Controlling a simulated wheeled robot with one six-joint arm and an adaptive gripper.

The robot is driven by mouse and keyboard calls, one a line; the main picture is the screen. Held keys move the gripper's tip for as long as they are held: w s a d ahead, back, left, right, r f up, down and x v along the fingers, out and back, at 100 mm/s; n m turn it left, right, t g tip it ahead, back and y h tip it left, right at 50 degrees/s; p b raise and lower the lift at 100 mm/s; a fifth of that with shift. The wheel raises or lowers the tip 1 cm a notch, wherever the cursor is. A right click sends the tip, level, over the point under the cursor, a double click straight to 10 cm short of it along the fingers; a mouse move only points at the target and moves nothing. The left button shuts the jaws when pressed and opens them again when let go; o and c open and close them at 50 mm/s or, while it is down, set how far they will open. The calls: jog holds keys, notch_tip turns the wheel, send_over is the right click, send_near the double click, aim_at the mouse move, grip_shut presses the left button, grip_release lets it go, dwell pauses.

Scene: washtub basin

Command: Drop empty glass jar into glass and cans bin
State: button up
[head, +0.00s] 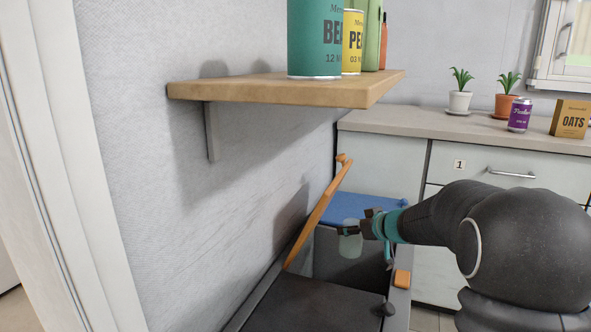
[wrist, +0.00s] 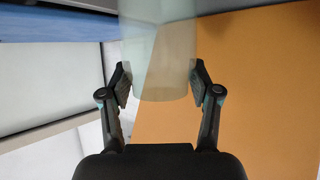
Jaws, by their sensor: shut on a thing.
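The glass jar (head: 350,245) is pale, see-through and looks empty. My gripper (head: 357,229) is shut on it. In the wrist view, the jar (wrist: 158,55) sits between the two fingers (wrist: 160,82), with its far end cut off by the frame's top. An orange lid (head: 318,212) stands raised against the wall, seen nearly edge-on; the wrist view shows its broad orange face (wrist: 245,75) beside the jar. In the head view the jar appears over the dark opening beside this lid. I see no label naming the glass and cans bin, and its inside is mostly hidden.
A blue lid (head: 362,208) lies shut behind the jar, and a dark lid (head: 315,303) is shut in front. A wooden shelf (head: 240,88) with cans juts out above. A counter (head: 440,123) with plants, a purple can and an oats box stands behind.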

jog(key=o, duration=1.4)
jog(key=v, duration=1.2)
jog(key=shift+s, duration=0.1)
